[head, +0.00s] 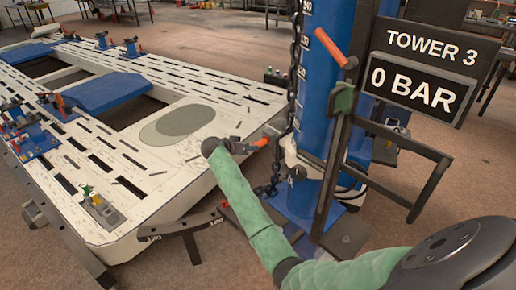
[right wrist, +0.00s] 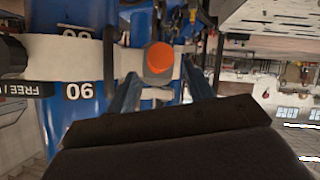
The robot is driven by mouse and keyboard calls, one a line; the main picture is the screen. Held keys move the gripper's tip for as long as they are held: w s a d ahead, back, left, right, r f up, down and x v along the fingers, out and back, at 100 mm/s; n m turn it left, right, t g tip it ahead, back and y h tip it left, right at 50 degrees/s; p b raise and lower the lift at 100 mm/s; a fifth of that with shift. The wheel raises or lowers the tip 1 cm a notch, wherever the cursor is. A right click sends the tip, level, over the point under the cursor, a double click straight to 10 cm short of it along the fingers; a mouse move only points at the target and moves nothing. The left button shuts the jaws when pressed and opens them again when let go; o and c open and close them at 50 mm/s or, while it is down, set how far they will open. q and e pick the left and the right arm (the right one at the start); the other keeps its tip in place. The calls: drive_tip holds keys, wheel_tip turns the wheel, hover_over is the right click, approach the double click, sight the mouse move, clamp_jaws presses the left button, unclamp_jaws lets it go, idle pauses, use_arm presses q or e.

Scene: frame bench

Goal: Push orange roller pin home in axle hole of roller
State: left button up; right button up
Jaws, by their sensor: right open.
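The orange roller pin (head: 262,142) sits at the side of the blue tower, just beyond my right gripper (head: 247,145). In the right wrist view its round orange end (right wrist: 159,57) faces the camera, between the tips of my right gripper (right wrist: 160,78). The two fingers stand apart, with visible gaps on both sides of the pin. The pin's shaft is hidden behind its end, so I cannot tell its depth in the hole. The roller is hard to make out; a pale collar (right wrist: 80,57) surrounds the blue tower there. My left gripper is out of view.
The blue tower (head: 318,100) stands right of the white frame bench (head: 150,185). A chain (head: 296,60) hangs along the tower. An orange-handled lever (head: 331,47) and a dark metal arm (head: 400,150) are near my forearm. A curved numbered scale (head: 185,228) lies below.

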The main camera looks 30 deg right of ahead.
sight(259, 143)
drive_tip(key=d+m+p, duration=0.1)
drive_tip(key=d, duration=0.1)
drive_tip(key=w+d+m, duration=0.1)
drive_tip(key=d+m, duration=0.1)
drive_tip(key=d+f+m+h+p, duration=0.1)
drive_tip(key=d, duration=0.1)
drive_tip(key=shift+w+p, duration=0.15)
drive_tip(key=shift+p, duration=0.2)
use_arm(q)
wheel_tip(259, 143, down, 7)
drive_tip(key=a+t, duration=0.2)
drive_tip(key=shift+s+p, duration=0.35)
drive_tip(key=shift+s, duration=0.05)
use_arm(e)
drive_tip(key=shift+x, duration=1.1)
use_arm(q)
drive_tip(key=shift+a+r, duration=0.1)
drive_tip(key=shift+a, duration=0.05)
use_arm(e)
drive_tip(key=shift+a+f, duration=0.1)
drive_tip(key=shift+f, duration=0.1)
drive_tip(key=shift+c, duration=0.4)
drive_tip(key=c, duration=0.9)
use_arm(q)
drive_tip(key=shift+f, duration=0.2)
